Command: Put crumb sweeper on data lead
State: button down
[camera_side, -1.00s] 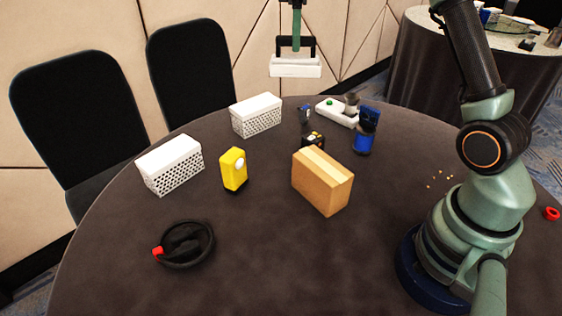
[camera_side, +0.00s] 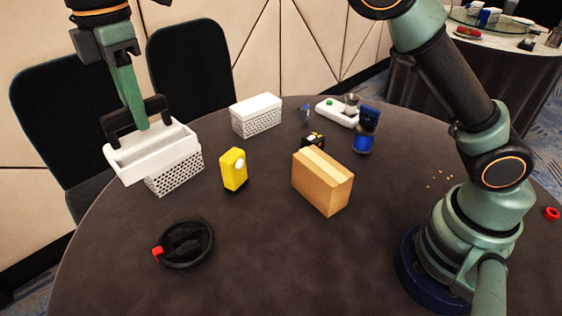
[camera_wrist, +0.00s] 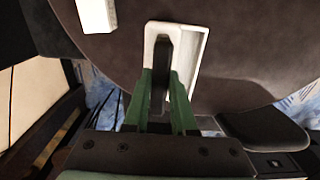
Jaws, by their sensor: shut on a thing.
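The crumb sweeper (camera_side: 152,152) is a white tray-like piece with a black handle. My gripper (camera_side: 140,122) is shut on that handle and holds the sweeper in the air at the left, in front of the near white perforated box in the side view. In the wrist view, my gripper (camera_wrist: 162,92) grips the black handle above the white sweeper body (camera_wrist: 196,62). The data lead (camera_side: 186,243), a black coiled cable with a red end, lies on the table at the front left, lower in the picture than the sweeper. I cannot see it in the wrist view.
A white perforated box (camera_side: 180,178) is partly hidden behind the sweeper; another (camera_side: 256,115) stands farther back. A yellow device (camera_side: 234,169) and a cardboard box (camera_side: 322,181) stand right of the data lead. Several small items are at the back. The table front (camera_side: 300,265) is clear.

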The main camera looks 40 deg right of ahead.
jog(key=shift+s+a+f, duration=0.1)
jog(key=shift+s+a, duration=0.2)
jog(key=shift+a, duration=0.1)
jog(key=shift+s+f, duration=0.1)
jog(key=shift+f, duration=0.25)
notch_tip(320, 180, down, 19)
jog(key=shift+f, duration=0.1)
jog(key=shift+f, duration=0.25)
jog(key=c, duration=0.7)
grip_release()
jog(key=shift+c, duration=0.2)
jog(key=shift+r, duration=0.1)
